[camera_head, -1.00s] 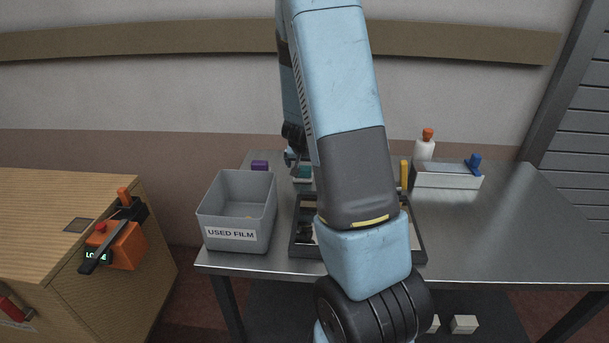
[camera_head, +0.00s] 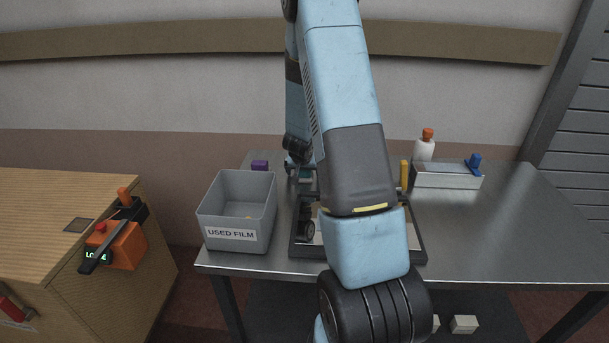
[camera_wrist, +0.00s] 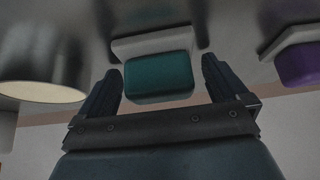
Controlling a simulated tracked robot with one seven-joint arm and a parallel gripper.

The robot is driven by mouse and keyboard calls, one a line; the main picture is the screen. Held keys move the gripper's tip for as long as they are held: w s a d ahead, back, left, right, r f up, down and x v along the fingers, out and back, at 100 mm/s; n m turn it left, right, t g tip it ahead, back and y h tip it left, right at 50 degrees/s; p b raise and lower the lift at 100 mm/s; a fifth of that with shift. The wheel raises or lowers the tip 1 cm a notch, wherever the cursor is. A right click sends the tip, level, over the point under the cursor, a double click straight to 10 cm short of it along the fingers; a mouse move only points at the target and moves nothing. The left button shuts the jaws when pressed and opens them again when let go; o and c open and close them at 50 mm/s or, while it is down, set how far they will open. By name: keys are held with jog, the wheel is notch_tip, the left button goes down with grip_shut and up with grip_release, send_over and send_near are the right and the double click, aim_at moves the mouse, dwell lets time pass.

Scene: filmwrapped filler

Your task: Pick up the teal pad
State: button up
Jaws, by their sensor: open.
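The teal pad (camera_wrist: 158,80) shows in the wrist view as a rounded block against a pale holder (camera_wrist: 150,42). My gripper (camera_wrist: 162,66) is open, with one dark finger at each side of the pad and visible gaps to it. I cannot tell how deep the pad lies between the fingers. In the head view my gripper (camera_head: 301,175) is at the back of the metal table, left of my forearm. It hides most of the pad there.
A grey "USED FILM" bin (camera_head: 232,236) stands at the table's front left. A purple block (camera_head: 259,165) is behind it and also shows in the wrist view (camera_wrist: 298,65). A dark tray (camera_head: 421,245) lies partly under my arm. The table's right side is clear.

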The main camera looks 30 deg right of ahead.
jog(key=c, duration=1.1)
jog(key=shift+r, duration=0.15)
jog(key=shift+w+r, duration=0.1)
jog(key=shift+r, duration=0.45)
jog(key=shift+s+a+r, duration=0.15)
jog(key=shift+s+r, duration=1.8)
jog(key=shift+s, duration=0.4)
jog(key=shift+s+a+r, duration=0.15)
jog(key=shift+s+r, duration=1.75)
jog(key=shift+s, duration=0.45)
jog(key=shift+s+a+r, duration=0.15)
jog(key=shift+s+r, duration=1.8)
jog(key=shift+s, duration=0.4)
